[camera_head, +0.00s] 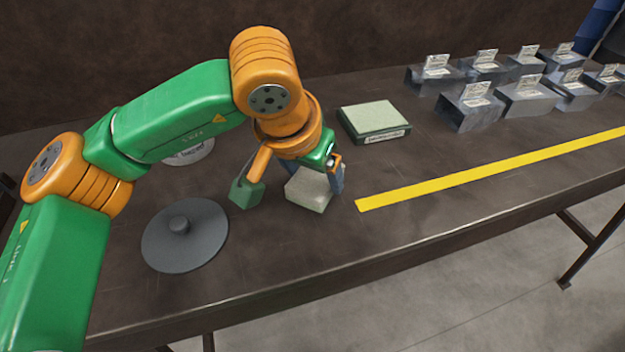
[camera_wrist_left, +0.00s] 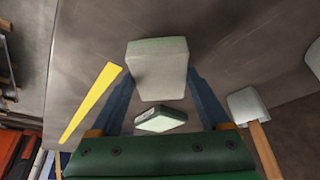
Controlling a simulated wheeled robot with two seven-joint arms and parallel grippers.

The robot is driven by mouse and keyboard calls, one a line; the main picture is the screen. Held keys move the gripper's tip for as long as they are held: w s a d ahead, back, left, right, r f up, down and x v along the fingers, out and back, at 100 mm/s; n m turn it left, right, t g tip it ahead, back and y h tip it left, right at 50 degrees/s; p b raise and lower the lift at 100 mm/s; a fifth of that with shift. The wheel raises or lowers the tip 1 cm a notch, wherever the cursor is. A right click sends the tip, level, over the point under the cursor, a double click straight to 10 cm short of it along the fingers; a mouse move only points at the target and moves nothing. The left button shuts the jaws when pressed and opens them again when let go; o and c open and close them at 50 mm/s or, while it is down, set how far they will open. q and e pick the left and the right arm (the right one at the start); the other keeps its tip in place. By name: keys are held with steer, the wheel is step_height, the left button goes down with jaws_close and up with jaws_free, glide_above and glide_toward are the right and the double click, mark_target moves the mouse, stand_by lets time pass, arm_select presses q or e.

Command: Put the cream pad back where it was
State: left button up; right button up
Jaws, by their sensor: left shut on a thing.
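The cream pad (camera_head: 308,190) is a pale, thick block with a faint green tint, near the middle of the table. My left gripper (camera_head: 318,178) is shut on it from above, with one blue-grey finger showing at its right side. In the left wrist view the cream pad (camera_wrist_left: 158,72) sits between the two finger tips (camera_wrist_left: 160,85). I cannot tell whether its underside touches the table. A flat green box (camera_head: 372,121) with a pale top and a label lies behind and to the right of the gripper. My right gripper is not in view.
A mallet-like tool with a green head (camera_head: 246,194) and orange handle is close left of the pad. A grey knobbed disc (camera_head: 205,245) lies further left. A yellow strip (camera_head: 480,172) runs right; several grey metal pieces (camera_head: 470,108) stand behind it.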

arm_select(q)
step_height(320, 180, down, 2)
steer(key=shift+f, duration=0.1)
steer(key=o, duration=1)
steer(key=shift+r, duration=0.4)
steer(key=p+v, duration=0.1)
steer(key=v, duration=1)
steer(key=shift+s+a+r, duration=0.15)
steer(key=shift+s+r, duration=0.05)
